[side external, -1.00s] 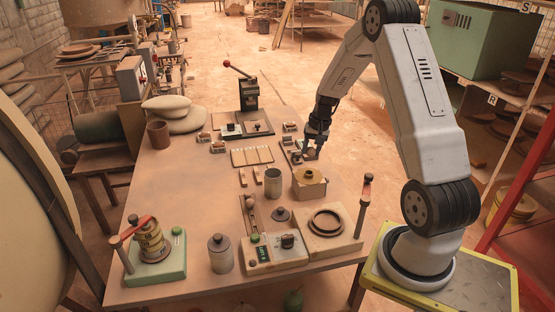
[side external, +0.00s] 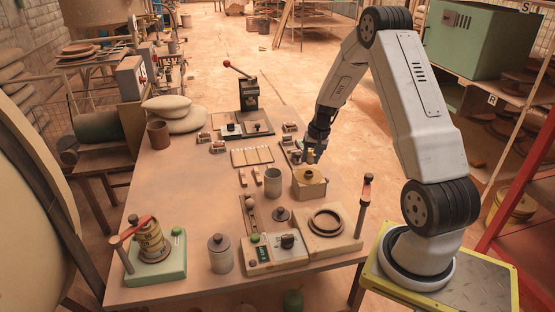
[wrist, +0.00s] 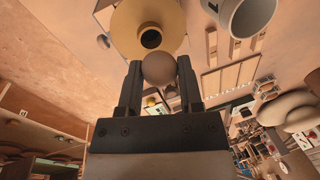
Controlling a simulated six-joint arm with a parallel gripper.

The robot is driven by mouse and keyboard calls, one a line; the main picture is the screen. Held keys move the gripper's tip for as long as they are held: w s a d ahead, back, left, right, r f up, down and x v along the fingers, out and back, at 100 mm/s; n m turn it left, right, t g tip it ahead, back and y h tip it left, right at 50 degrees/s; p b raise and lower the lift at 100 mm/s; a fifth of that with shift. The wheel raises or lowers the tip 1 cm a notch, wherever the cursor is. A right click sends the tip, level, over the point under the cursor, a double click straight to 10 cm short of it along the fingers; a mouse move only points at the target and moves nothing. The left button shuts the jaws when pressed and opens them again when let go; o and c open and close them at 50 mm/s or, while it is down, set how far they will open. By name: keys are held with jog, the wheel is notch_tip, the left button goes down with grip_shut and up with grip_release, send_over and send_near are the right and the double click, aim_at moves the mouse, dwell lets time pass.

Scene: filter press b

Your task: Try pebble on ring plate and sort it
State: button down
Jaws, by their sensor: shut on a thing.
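The pebble (wrist: 158,68), a round brown-beige stone, sits between my fingertips in the wrist view. My gripper (wrist: 158,80) is shut on it. In the side view my gripper (side external: 315,147) is above the table's far right part, behind a tan box with a round yellow top (side external: 310,190). In the wrist view this yellow top (wrist: 125,28), with a dark round opening, appears just beyond the pebble. The ring plate (side external: 350,238), a beige slab bearing a dark ring (side external: 326,222), stands at the table's front right, apart from my gripper.
A grey cup (side external: 272,184) stands left of the tan box. A grooved tray (side external: 252,157) lies behind it. A box with a green display (side external: 277,254), a lidded grey jar (side external: 220,255) and an upright handle (side external: 365,200) are near the front. The table's left middle is clear.

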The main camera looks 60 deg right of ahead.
jog(key=shift+f, duration=1.45)
jog(key=shift+c, duration=0.9)
grip_release()
notch_tip(320, 180, up, 8)
jog(key=s, duration=0.1)
jog(key=shift+s+d+f, duration=0.15)
jog(key=shift+d, duration=0.3)
